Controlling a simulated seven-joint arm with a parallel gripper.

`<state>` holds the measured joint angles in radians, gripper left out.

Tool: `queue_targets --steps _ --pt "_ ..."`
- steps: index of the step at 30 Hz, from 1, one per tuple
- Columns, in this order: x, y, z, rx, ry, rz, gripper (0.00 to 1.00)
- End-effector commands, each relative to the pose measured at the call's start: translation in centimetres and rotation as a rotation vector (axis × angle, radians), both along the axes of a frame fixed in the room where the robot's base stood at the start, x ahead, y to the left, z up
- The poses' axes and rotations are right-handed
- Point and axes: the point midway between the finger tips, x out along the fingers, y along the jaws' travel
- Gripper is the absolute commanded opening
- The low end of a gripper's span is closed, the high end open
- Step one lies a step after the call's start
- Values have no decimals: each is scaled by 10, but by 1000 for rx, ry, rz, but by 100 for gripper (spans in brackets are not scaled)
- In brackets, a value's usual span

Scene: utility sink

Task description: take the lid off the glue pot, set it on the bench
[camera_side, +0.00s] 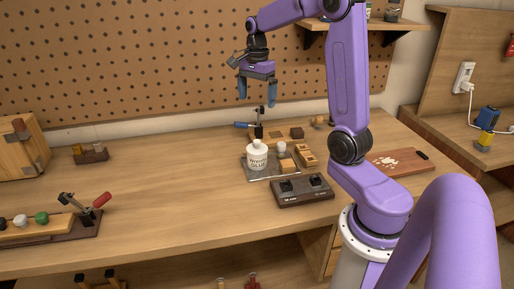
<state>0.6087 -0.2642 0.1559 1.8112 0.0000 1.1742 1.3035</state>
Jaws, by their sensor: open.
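The white glue pot (257,160), with dark lettering on its front, stands upright at the left part of a grey tray on the bench. Its white lid (257,143) appears to be on top, though the seam is too small to make out. My gripper (257,98) hangs above the pot, pointing down with its two blue fingers apart and nothing between them. It is clear of the pot and lid. The wooden bench (170,175) carries everything.
Right of the pot are a small white-topped item (281,147) and wooden blocks (305,155). A blue-handled clamp (259,128) stands behind, a dark two-part block (302,190) in front. A cutting board (400,162) lies right.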

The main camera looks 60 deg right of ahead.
Motion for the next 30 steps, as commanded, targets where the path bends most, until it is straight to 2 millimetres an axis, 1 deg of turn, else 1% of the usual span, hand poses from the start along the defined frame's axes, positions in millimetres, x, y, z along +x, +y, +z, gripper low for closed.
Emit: queue_targets --steps 9,15,18,25,30 --pt "-2 1 -59 3 7 3 100" --pt "-2 1 -94 1 6 4 100" --pt "-1 1 -105 1 3 5 100" --pt "-1 1 -119 1 3 5 100" --pt "-3 1 -143 1 6 4 100"
